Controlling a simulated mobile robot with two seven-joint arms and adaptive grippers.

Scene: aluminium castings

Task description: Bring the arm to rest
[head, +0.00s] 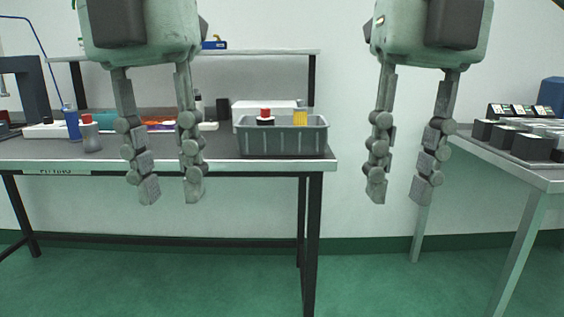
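My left gripper (169,190) hangs fingers down in front of the workbench. Its two fingers are apart with nothing between them. My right gripper (399,190) also hangs fingers down, to the right of the workbench's right end, over the gap between the two tables. Its fingers are apart and empty. Both grippers are in the near foreground, and the upper arms are out of the picture.
A workbench (240,173) holds a grey bin (283,143) with a red-topped and a yellow item, plus a bottle (90,136) and small goods. A second table (520,170) at right carries several dark blocks (530,145). Green floor (390,285) is clear between.

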